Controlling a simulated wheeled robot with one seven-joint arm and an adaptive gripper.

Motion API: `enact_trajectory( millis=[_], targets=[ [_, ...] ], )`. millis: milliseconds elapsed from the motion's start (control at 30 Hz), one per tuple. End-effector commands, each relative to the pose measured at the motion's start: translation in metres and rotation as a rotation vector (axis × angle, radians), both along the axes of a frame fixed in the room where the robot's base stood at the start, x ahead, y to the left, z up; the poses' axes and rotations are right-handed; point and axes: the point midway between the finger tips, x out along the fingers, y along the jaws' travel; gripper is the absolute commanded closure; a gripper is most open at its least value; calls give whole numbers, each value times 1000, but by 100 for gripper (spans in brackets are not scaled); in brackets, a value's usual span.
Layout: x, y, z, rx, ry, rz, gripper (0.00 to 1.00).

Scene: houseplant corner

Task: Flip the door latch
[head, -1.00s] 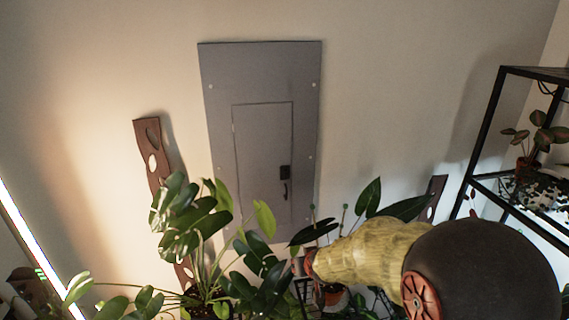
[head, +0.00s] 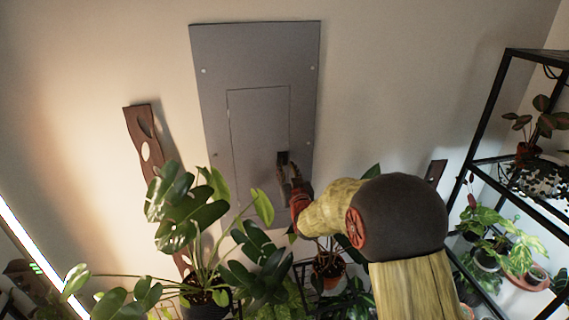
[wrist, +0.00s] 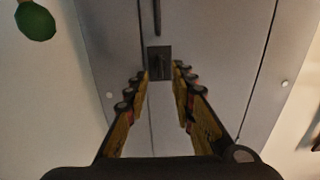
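A grey panel (head: 213,110) with an inset door (head: 250,125) is on the wall. The small dark door latch (head: 283,157) sits at the door's right side in the head view. In the wrist view the latch (wrist: 160,63) is a dark square plate with a raised piece in its middle. My gripper (wrist: 160,72) is open, its two fingers on either side of the latch, tips near the plate. I cannot tell whether they touch it. In the head view my gripper (head: 289,178) partly covers the door just below the latch.
A large potted plant (head: 180,205) stands in front of the panel at lower left, and a small pot (head: 328,268) is below my arm. A black shelf (head: 487,110) with plants is at right. A brown wooden slat (head: 140,135) leans on the wall.

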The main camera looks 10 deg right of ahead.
Motion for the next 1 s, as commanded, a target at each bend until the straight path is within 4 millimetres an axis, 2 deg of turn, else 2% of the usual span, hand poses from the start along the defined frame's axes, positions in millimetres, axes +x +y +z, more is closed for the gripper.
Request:
enact_trajectory(
  millis=[100,300,633,1000],
  targets=[
    [16,0,0,0,1,0,75],
    [31,0,0,0,1,0,75],
    [34,0,0,0,1,0,75],
    [33,0,0,0,1,0,95]
  ],
)
